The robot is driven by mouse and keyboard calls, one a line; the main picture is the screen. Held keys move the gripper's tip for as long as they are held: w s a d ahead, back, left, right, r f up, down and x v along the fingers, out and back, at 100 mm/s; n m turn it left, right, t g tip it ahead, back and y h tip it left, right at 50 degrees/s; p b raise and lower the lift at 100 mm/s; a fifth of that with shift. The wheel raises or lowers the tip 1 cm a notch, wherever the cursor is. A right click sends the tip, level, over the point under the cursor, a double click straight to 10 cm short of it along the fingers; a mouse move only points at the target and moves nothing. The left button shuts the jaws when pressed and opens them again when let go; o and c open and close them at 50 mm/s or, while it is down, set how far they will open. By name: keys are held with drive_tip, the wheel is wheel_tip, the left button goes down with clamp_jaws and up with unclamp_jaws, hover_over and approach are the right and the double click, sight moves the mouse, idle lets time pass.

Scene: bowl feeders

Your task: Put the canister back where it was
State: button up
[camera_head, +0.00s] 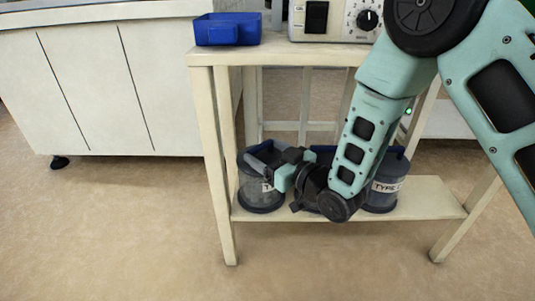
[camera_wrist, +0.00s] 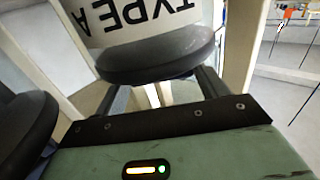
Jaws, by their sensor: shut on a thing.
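The TYPE A canister (camera_head: 258,190) is grey with a dark lid and a white label, at the left of the lower shelf (camera_head: 340,212) in the head view. Its label, TYPE A, shows upside down in the wrist view (camera_wrist: 150,22). My gripper (camera_head: 271,166) is shut on this canister near its top, reaching in from the right. In the wrist view the two dark fingers (camera_wrist: 157,88) lie at either side of the lid. The canister looks upright; I cannot tell whether its base touches the shelf.
Another canister (camera_head: 383,192), its label partly reading TYPE, stands at the shelf's right. A middle one (camera_head: 322,156) is mostly hidden behind my arm. A blue bin (camera_head: 228,30) and a white machine (camera_head: 335,20) stand on the table top. Table legs (camera_head: 212,160) flank the shelf.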

drive_tip(key=o, duration=2)
drive_tip(key=shift+f, duration=0.1)
drive_tip(key=shift+s+r, duration=0.1)
drive_tip(key=shift+r, duration=0.1)
drive_tip(key=p+v, duration=0.5)
drive_tip(key=v, duration=0.7)
drive_tip(key=s+d+r+g+h, duration=0.1)
drive_tip(key=s+r+g+h, duration=0.2)
drive_tip(key=s, duration=0.4)
drive_tip(key=s+d+r+g+h, duration=0.2)
drive_tip(key=s+r+g+h, duration=0.1)
drive_tip(key=s, duration=0.4)
drive_tip(key=s+d+r+m+g+h, duration=0.1)
drive_tip(key=s+r+g+h, duration=0.2)
drive_tip(key=s+g+h, duration=0.2)
drive_tip(key=shift+s+d+g+h+b, duration=0.2)
drive_tip(key=shift+s+g, duration=0.35)
drive_tip(key=shift+s, duration=0.25)
drive_tip(key=shift+s+d+g+h+b, duration=0.1)
drive_tip(key=shift+s+d+g, duration=0.1)
drive_tip(key=shift+s+g, duration=0.5)
